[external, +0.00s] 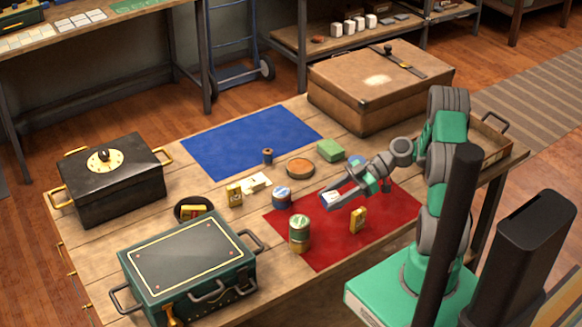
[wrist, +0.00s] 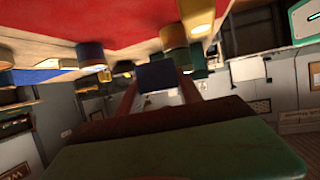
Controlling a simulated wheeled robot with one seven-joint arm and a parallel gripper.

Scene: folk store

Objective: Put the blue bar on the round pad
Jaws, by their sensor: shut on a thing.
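My gripper (external: 331,199) is above the red mat, shut on a small block that looks pale with a blue side in the external view. In the wrist view the held piece is a dark blue block (wrist: 157,75) between the two fingers; I take it for the blue bar. A round orange-brown disc with a dark rim (external: 300,168) lies flat on the table, behind and left of my gripper, and looks like the round pad. Its top is bare. A dark round dish (external: 179,213) farther left holds a yellow item.
A red mat (external: 310,255) bears a green-and-tan can (external: 299,233) and a yellow box (external: 357,220). A blue-and-tan can (external: 281,197) stands near the gripper. The blue mat (external: 245,140) is mostly clear.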

